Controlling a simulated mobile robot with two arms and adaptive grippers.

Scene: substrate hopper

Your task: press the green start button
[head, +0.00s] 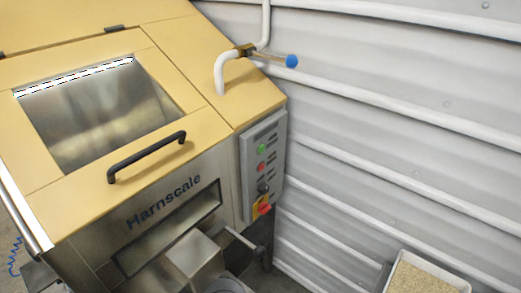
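The green start button (262,149) sits at the top of a grey control panel (251,172) on the front right of the hopper machine. Below it on the panel are a red button (261,166), a black knob (263,188) and a red switch on a yellow plate (262,205). Neither of my grippers shows in the head view. Nothing covers the green button.
The yellow-topped hopper (215,120) has a lid with a window and a black handle (147,157). A white pipe with a blue-ended valve lever (291,61) rises behind the panel. A tray of grain-like material (392,283) stands at lower right. A ribbed grey wall (400,130) runs along the right.

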